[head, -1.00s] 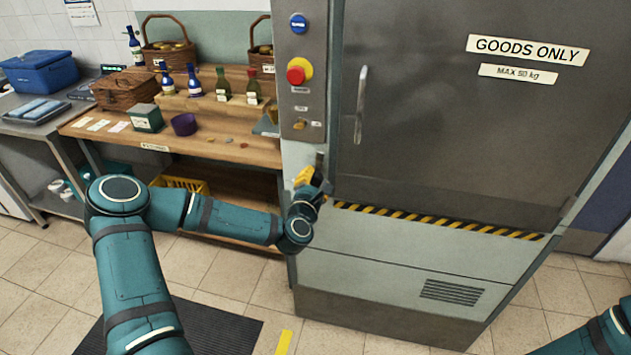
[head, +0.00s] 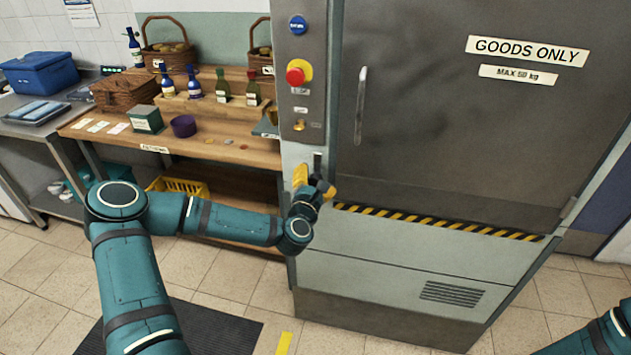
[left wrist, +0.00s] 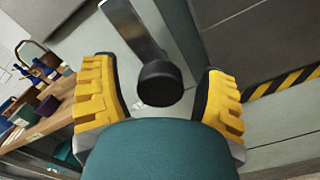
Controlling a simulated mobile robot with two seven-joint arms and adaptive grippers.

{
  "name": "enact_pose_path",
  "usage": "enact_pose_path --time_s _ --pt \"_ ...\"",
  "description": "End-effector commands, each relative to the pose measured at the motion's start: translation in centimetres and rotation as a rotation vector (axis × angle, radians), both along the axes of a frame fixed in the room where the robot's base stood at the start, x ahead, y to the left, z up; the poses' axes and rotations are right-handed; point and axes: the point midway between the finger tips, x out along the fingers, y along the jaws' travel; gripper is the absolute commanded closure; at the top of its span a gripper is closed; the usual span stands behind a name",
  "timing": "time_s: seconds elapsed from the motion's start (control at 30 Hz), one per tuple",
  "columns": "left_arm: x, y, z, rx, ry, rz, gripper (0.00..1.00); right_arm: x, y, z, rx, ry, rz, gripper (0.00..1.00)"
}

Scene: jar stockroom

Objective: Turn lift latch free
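The lift latch is a flat metal lever (left wrist: 132,28) with a round black knob (left wrist: 159,84) at its end, seen close up in the left wrist view. In the head view its dark upper part (head: 317,160) shows on the lift's frame, left of the door; my gripper hides the rest. My left gripper (head: 314,182) is at the latch, its yellow fingers spread. In the left wrist view the gripper (left wrist: 160,76) has one finger on each side of the knob, with a gap to both. My right gripper is out of view.
The grey lift door (head: 450,110) has a vertical handle (head: 361,105). A red button (head: 296,74) and a brass fitting (head: 299,125) sit above the latch. A wooden bench (head: 230,150) with bottles and baskets stands close on the left.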

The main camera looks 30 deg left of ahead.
Motion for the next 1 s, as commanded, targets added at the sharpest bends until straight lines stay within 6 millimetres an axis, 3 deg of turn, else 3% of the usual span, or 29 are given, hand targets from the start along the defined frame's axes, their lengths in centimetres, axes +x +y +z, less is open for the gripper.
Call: enact_pose_path --time_s 0.37,0.8,1.0 --pt "-1.2 -0.3 -0.2 0.0 0.005 -0.001 0.27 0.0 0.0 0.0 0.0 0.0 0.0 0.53" --pt "-9.3 -2.2 -0.1 -0.001 0.003 -0.001 0.27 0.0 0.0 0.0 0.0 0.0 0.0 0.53" --pt "-11.3 -2.7 -0.1 0.0 0.002 -0.001 0.27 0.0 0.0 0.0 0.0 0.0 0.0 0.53"
